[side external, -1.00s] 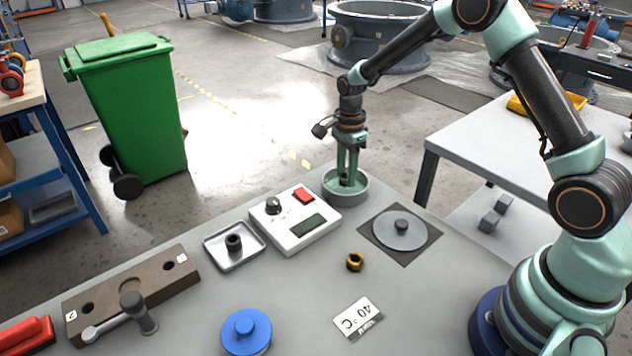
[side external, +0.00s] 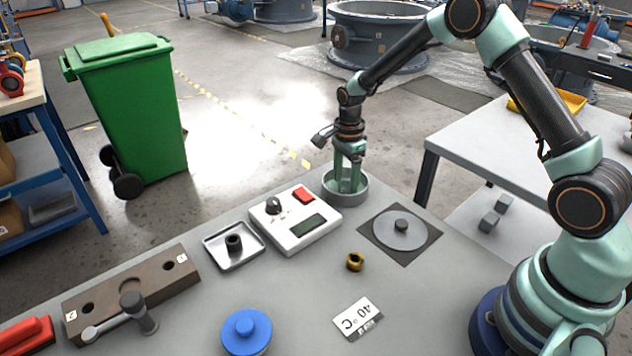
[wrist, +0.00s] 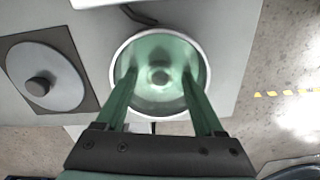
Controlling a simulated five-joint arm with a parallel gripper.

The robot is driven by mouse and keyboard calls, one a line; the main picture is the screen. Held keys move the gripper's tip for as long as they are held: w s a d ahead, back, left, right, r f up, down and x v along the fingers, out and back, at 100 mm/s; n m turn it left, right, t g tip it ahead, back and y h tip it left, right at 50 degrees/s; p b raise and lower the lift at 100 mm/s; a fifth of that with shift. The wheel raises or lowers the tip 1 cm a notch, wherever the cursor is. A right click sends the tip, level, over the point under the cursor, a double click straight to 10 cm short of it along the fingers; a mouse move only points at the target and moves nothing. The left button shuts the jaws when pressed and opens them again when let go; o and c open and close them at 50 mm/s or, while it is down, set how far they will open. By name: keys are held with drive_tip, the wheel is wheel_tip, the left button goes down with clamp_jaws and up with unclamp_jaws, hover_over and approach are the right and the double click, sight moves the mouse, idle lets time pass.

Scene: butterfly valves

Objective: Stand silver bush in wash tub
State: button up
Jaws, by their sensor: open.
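The wash tub (side external: 347,202) is a round grey tub at the back edge of the bench. It holds a greenish liquid, and its pale rim also shows in the wrist view (wrist: 207,62). My gripper (side external: 347,186) points down into the tub. In the wrist view my gripper (wrist: 159,82) has its two green fingers apart, one on each side of a small round piece. This piece, apparently the silver bush (wrist: 160,77), stands near the tub's middle, tinted green by the liquid. Clear gaps show between it and both fingers. The side view hides it behind the fingers and rim.
A white control box (side external: 296,219) stands close left of the tub. A grey disc with a knob (side external: 398,232) lies to the right. A tray (side external: 222,257) with a dark bush (side external: 234,242), a brass bush (side external: 355,261) and a blue-lidded pot (side external: 246,331) stand nearer.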

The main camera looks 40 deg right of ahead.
wheel_tip(320, 180, up, 12)
drive_tip(key=s+a+r+n+t, duration=0.2)
drive_tip(key=s+r+n, duration=0.55)
drive_tip(key=r, duration=0.25)
drive_tip(key=s+a+r+n+t, duration=0.1)
drive_tip(key=s+n, duration=0.4)
drive_tip(key=n, duration=0.1)
drive_tip(key=s+a+n+t, duration=0.1)
drive_tip(key=s+n+t, duration=0.1)
drive_tip(key=s+n, duration=0.4)
drive_tip(key=shift+s+a+r+t, duration=0.25)
drive_tip(key=shift+r+t, duration=0.05)
drive_tip(key=shift+r, duration=0.1)
